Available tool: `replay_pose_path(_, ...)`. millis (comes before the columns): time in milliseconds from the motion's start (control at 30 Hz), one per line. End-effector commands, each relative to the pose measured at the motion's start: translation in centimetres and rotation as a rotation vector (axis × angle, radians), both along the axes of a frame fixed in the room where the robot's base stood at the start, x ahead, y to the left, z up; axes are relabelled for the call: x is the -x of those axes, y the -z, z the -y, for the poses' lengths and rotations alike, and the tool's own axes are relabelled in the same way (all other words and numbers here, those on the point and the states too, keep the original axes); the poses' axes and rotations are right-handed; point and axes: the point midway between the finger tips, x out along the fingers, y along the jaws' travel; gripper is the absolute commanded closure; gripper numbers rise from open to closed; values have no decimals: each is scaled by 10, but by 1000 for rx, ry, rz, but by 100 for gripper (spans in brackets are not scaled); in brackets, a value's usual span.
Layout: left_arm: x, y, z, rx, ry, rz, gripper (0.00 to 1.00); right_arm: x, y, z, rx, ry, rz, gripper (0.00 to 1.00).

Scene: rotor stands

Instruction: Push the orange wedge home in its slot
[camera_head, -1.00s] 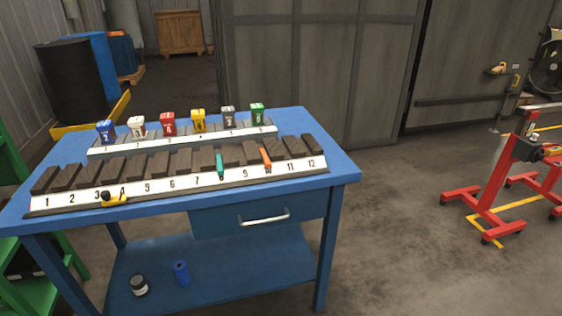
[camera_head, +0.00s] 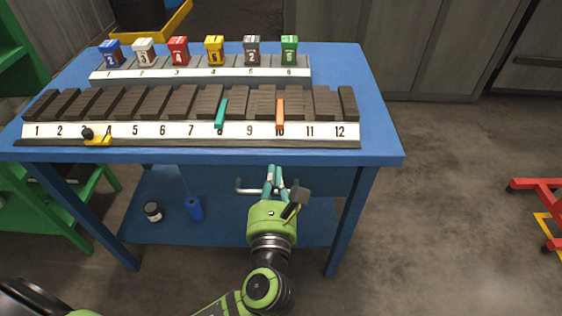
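The orange wedge (camera_head: 280,113) stands in the slot above label 10 of the long numbered rack (camera_head: 180,131). Its lower end sticks out over the white label strip. My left gripper (camera_head: 273,170) is in front of the table's front edge, below and slightly left of the orange wedge and apart from it. Its teal fingers are close together, with nothing visible between them. My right gripper is not in view.
A teal wedge (camera_head: 221,113) sticks out at label 8. A yellow piece with a black knob (camera_head: 98,139) is at label 4. Coloured numbered blocks stand on the rear rack (camera_head: 200,74). The blue table (camera_head: 382,140) has a drawer handle (camera_head: 245,189) behind my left gripper.

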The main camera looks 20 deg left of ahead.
Motion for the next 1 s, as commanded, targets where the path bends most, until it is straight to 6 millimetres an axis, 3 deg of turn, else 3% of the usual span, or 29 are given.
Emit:
replay_pose_path(167,-38,-3,-11,-3,-2,3,100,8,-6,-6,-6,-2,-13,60)
replay_pose_path(500,-99,-2,-29,2,-1,2,100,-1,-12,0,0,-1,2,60)
replay_pose_path(700,-114,0,-33,2,0,1,100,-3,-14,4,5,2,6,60)
replay_pose_path(1000,-116,0,-33,3,1,0,100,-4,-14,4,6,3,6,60)
